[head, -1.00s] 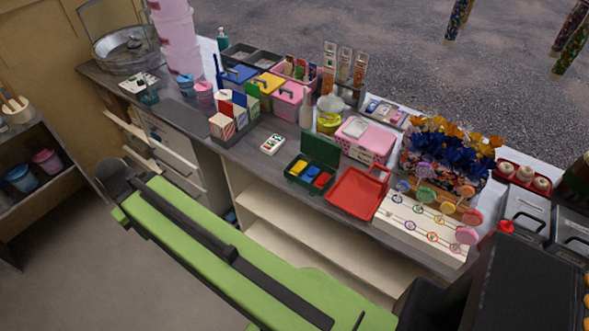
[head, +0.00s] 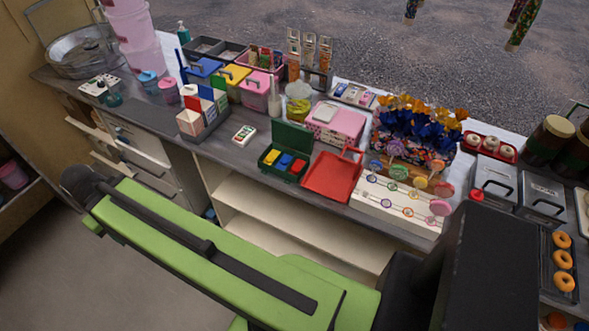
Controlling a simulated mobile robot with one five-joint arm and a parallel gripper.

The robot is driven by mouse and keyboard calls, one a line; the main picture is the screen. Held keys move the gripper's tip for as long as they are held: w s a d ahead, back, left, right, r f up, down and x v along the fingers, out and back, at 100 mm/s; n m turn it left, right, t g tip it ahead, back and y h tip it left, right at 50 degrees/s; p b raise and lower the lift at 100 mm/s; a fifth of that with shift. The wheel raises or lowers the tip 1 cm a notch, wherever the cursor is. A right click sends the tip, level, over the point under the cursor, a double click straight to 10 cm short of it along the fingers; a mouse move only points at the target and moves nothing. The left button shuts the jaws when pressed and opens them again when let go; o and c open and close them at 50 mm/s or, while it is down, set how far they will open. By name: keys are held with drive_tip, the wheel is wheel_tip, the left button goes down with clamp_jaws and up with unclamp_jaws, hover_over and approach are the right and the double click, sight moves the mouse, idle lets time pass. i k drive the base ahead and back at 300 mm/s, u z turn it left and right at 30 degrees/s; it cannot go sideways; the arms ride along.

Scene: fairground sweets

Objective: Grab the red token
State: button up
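The red token (head: 298,166) lies in the right compartment of an open green box (head: 277,172) on the grey counter, its lid raised at the back. A blue token (head: 285,162) is in the middle compartment and a yellow token (head: 271,157) in the left one. The tokens are small in view, so I cannot tell whether each is one piece or a stack. My green arm crosses the foreground below the counter, apart from the box. My gripper cannot be made out in this view.
A red tray (head: 331,178) stands close right of the green box. A small white card (head: 244,134) lies to its left. A pink box (head: 334,127) stands behind, and a lollipop stand (head: 395,208) is farther right. Open shelves (head: 262,205) are below the counter front.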

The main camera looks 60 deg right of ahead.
sight(296, 168)
drive_tip(key=z, duration=1.6)
drive_tip(key=k, duration=1.05)
drive_tip(key=u, duration=3.85)
drive_tip(key=i, duration=0.1)
drive_tip(key=z, duration=2.6)
drive_tip(key=i, duration=0.95)
drive_tip(key=z, duration=0.4)
drive_tip(key=i, duration=0.85)
drive_tip(key=z, duration=0.5)
